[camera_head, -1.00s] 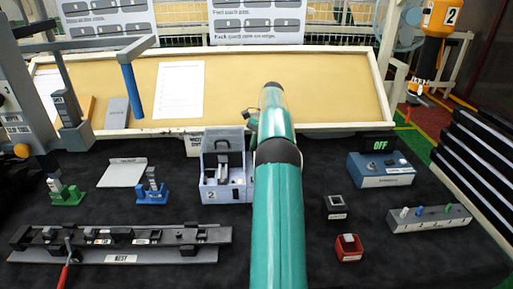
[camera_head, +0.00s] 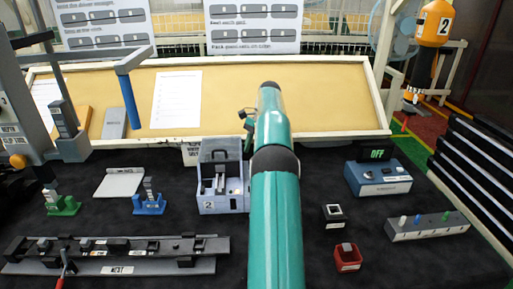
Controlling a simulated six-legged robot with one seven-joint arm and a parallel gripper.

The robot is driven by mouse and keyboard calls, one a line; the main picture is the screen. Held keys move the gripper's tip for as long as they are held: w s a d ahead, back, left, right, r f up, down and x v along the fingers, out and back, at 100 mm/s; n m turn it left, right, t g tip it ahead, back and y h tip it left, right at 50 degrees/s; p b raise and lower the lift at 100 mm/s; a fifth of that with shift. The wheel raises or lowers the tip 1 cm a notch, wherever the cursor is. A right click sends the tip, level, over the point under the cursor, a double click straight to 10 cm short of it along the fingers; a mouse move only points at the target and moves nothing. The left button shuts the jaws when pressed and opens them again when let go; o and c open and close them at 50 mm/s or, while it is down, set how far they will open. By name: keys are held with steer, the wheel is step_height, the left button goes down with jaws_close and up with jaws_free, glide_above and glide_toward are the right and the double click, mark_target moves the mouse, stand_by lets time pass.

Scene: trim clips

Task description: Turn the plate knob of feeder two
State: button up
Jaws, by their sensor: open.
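Feeder two (camera_head: 221,204) is the pale grey box marked "2", standing on the dark mat left of my teal arm. Its top is open, and dark and pale parts show inside. I cannot make out which part is its plate knob. My gripper (camera_head: 245,115) shows small and dark, just left of my arm's far end, above and behind the feeder's right side in the picture. It is open, with nothing seen in it, and looks apart from the feeder. My arm hides part of the area right of the feeder.
A long grey rail fixture marked "NEXT" (camera_head: 118,270) lies at the front left. Green (camera_head: 63,206) and blue (camera_head: 150,206) stands are behind it.

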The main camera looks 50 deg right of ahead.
steer(key=shift+s+a+r, duration=0.4)
steer(key=shift+a+r, duration=0.05)
steer(key=shift+r, duration=0.3)
steer(key=s+a+r, duration=0.7)
steer(key=s+a, duration=0.1)
steer(key=a, duration=0.1)
steer(key=shift+r, duration=0.35)
steer(key=shift+a, duration=0.1)
